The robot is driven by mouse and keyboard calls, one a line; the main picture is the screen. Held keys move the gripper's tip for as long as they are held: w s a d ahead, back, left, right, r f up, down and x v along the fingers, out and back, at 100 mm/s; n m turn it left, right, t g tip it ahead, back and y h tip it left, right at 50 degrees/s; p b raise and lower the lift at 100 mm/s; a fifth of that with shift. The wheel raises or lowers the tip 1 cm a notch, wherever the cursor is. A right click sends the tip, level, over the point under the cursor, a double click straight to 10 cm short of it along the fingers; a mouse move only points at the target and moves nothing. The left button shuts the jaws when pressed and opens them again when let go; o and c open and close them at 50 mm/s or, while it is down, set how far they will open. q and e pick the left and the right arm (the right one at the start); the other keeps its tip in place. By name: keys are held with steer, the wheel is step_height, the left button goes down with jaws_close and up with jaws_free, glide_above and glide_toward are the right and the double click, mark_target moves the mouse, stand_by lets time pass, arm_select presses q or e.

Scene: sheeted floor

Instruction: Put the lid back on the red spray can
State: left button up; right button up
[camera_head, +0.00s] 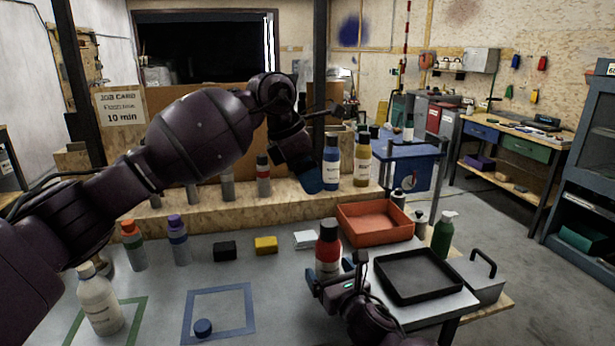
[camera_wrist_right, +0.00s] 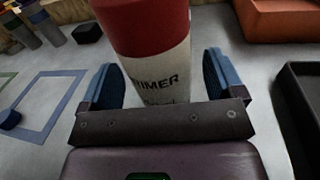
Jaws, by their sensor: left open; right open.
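The red spray can (camera_head: 327,252) stands upright on the grey work surface, red above a pale label; its top looks dark in the head view. In the right wrist view the can (camera_wrist_right: 150,40) shows lettering reading "IMER", and its top is cut off. My right gripper (camera_wrist_right: 160,78) is open, with one blue finger on each side of the can; firm contact cannot be told. It also shows low at the can in the head view (camera_head: 335,287). My left gripper (camera_head: 312,181) is open above the back ledge, beside a blue bottle. A small round blue cap (camera_head: 203,327) lies inside a blue taped square; whose lid it is cannot be told.
An orange tray (camera_head: 375,240) and a black tray (camera_head: 380,281) lie right of the can. A white bottle (camera_head: 100,306), a green bottle (camera_head: 443,233), black and yellow blocks and several cans stand around. Blue (camera_head: 331,166) and yellow bottles stand on the ledge.

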steer(key=p+v, duration=0.1)
steer(key=v, duration=0.7)
steer(key=shift+s+r, duration=0.15)
steer(key=shift+s+d, duration=0.2)
steer(key=shift+s, duration=0.15)
arm_select(q)
steer(key=r, duration=0.2)
steer(key=s+r, duration=0.1)
steer(key=r, duration=0.1)
steer(key=shift+r, duration=0.25)
